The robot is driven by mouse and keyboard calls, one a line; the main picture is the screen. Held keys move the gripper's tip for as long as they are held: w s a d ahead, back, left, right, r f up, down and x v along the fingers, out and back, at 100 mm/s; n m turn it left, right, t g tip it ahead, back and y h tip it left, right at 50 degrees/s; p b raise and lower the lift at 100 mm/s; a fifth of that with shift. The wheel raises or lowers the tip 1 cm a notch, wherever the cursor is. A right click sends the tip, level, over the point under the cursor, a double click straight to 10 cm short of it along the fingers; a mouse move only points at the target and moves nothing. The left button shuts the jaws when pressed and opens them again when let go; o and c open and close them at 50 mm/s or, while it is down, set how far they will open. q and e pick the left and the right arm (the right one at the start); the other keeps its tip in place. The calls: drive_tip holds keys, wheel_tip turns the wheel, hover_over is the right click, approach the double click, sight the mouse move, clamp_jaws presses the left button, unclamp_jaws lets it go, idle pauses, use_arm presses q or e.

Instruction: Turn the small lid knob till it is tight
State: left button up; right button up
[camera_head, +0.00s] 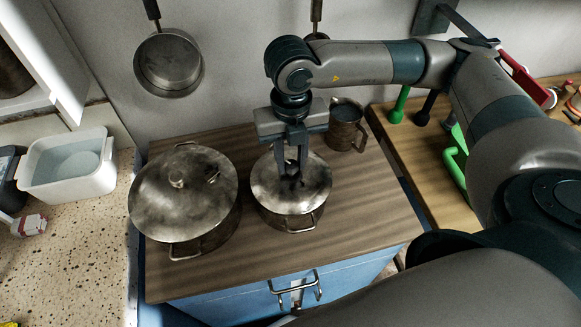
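A small metal pot (290,217) with a domed, stained lid (315,186) stands on the wooden top of a blue cabinet. My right gripper (291,176) points straight down over the middle of this lid. Its two fingers are apart, with a gap between them, and their tips are down at the small lid knob. The knob is dark and mostly hidden by the fingers and shadow, so I cannot tell if they touch it. The lid sits on the pot. My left gripper is not in view.
A larger lidded pot (150,205) stands close on the left. A metal mug (343,136) is behind right. Pans (168,66) hang on the wall. A white basin (62,182) is far left. Green-handled things (455,160) lie right. The wooden top (350,235) is clear in front.

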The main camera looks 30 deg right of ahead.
drive_tip(key=shift+m, duration=0.5)
drive_tip(key=m, duration=0.3)
drive_tip(key=shift+s, duration=0.1)
drive_tip(key=m, duration=0.5)
drive_tip(key=m+p, duration=0.1)
drive_tip(key=m, duration=0.3)
drive_tip(key=shift+m, duration=0.4)
drive_tip(key=shift+m+p, duration=0.5)
drive_tip(key=shift+m, duration=0.6)
drive_tip(key=o, duration=0.8)
